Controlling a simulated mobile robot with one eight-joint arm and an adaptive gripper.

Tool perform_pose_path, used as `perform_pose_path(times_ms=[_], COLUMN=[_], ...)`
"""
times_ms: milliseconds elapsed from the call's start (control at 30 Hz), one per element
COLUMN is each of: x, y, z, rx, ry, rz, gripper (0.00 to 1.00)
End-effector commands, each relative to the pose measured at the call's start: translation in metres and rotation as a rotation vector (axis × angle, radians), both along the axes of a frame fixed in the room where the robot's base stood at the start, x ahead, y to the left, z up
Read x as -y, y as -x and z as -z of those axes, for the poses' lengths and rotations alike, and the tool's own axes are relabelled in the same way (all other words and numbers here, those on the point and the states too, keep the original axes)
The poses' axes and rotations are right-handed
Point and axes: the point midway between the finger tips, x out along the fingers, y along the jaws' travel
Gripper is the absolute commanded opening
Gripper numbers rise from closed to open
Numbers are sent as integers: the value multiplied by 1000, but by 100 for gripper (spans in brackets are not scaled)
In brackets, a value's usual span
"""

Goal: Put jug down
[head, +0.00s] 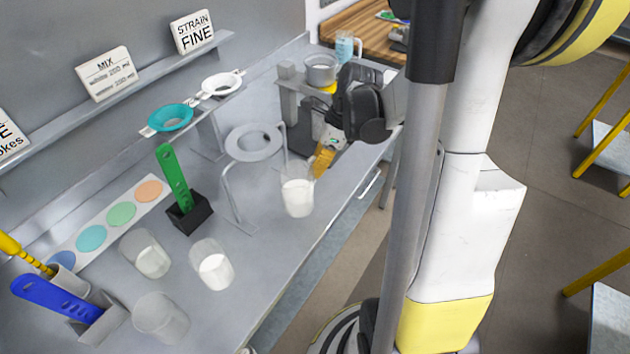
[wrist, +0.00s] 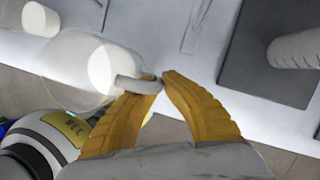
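The jug (head: 297,198) is a clear vessel with white liquid inside, near the front edge of the grey bench (head: 268,268). It looks about upright in the head view; I cannot tell whether its base touches the bench. In the wrist view the jug (wrist: 62,68) is at the left, with its handle (wrist: 135,86) reaching to my fingertips. My gripper (head: 319,170) is to the right of the jug, its yellow fingers closed on the handle. The fingertips (wrist: 160,80) also show in the wrist view.
A ring stand (head: 254,143) stands behind the jug. Several clear beakers, one with white liquid (head: 214,267), stand to the left. A green scoop (head: 173,176) stands in a black holder. A metal pot (head: 321,70) sits at the back right. The bench's front edge is close.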

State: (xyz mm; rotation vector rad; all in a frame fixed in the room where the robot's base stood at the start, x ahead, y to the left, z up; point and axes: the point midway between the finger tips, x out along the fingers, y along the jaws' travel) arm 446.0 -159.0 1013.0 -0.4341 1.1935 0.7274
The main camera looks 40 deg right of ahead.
Motion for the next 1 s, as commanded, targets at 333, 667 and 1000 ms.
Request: perform_pose_path(times_ms=[333,667,1000], x=[0,0,0], y=[0,0,0], z=[42,44,44], rx=[0,0,0], ry=[0,0,0], rz=[0,0,0], gripper=[0,0,27])
